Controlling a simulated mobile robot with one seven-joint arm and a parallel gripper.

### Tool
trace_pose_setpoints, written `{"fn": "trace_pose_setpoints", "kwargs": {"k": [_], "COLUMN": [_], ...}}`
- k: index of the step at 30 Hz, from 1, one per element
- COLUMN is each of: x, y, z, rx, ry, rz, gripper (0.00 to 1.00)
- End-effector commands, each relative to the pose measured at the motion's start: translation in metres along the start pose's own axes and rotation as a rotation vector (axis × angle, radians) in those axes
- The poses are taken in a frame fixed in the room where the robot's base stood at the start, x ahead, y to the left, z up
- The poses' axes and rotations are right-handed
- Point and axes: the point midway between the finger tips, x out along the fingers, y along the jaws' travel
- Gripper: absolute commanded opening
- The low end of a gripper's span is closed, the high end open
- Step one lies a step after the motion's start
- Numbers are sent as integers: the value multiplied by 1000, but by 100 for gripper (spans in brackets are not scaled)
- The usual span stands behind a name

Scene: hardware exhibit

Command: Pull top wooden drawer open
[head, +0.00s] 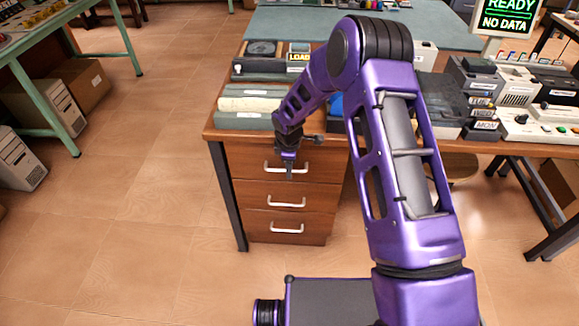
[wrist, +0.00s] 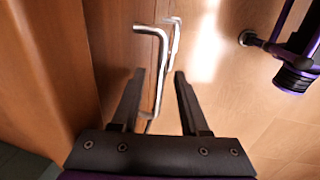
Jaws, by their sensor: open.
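The top wooden drawer (head: 247,160) is the uppermost of three brown drawers under the left end of the bench. It looks shut, its front in line with those below. Its silver handle (head: 304,171) is partly hidden by my gripper (head: 289,171), which is right at it in the head view. In the wrist view my gripper (wrist: 160,73) is open, one finger on each side of the near silver handle (wrist: 161,60). A gap shows between the handle and the right finger; I cannot tell whether the left finger touches it.
The middle drawer (head: 250,192) and bottom drawer (head: 258,226) look shut. Grey and cream cases (head: 250,104) and other electronics crowd the bench top above. A dark table leg (head: 228,195) stands left of the drawers. The tiled floor (head: 160,180) in front and to the left is clear.

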Motion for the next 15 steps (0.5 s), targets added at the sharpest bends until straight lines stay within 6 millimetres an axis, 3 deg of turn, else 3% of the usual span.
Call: {"fn": "trace_pose_setpoints", "kwargs": {"k": [5, 13, 15], "x": [0, 0, 0], "y": [0, 0, 0], "z": [0, 0, 0], "rx": [0, 0, 0], "ry": [0, 0, 0], "rz": [0, 0, 0], "gripper": [45, 0, 0]}}
